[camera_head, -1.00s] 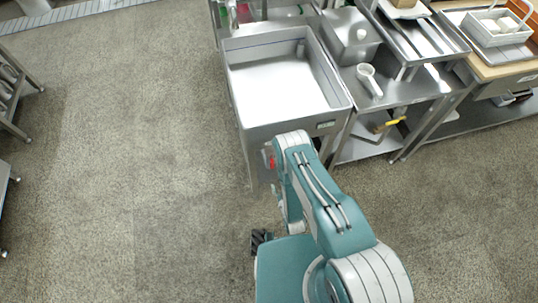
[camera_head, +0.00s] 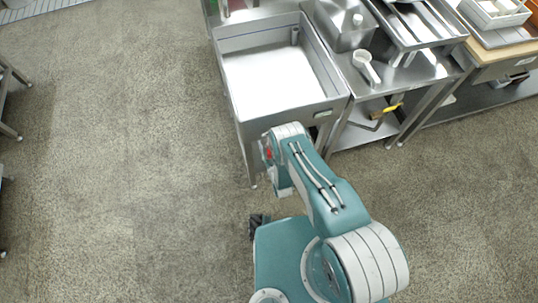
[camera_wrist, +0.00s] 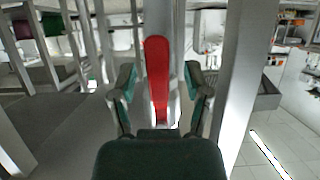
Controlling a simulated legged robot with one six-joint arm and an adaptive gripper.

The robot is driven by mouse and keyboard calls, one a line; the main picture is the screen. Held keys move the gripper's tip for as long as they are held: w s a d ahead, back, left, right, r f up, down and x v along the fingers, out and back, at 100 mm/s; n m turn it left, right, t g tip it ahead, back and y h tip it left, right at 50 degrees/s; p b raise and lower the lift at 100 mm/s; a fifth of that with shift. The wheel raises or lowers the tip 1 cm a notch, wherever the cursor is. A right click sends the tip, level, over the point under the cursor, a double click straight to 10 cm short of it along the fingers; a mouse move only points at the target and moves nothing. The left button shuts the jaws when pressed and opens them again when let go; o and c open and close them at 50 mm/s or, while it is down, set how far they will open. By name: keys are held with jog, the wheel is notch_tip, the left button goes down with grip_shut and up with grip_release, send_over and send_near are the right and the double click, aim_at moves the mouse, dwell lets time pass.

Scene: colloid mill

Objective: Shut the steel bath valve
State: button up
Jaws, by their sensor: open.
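The steel bath (camera_head: 232,100) is a rectangular open tub on legs at the upper middle of the head view. Its red valve handle (camera_head: 268,153) shows as a small patch beside my arm, below the bath's near edge. In the wrist view the red handle (camera_wrist: 157,68) stands upright, long and flat, in front of a steel pipe or leg. My gripper (camera_wrist: 160,82) is open, with one finger to the left of the handle and one to the right. Gaps show on both sides. In the head view my arm hides the gripper.
A steel table (camera_head: 428,72) with a white scoop (camera_head: 366,66) stands right of the bath. A yellow-handled valve (camera_head: 392,107) is below it. Steel legs (camera_wrist: 232,85) stand close to the right of my gripper.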

jog(key=shift+w+f, duration=0.1)
jog(key=shift+w, duration=0.25)
grip_shut()
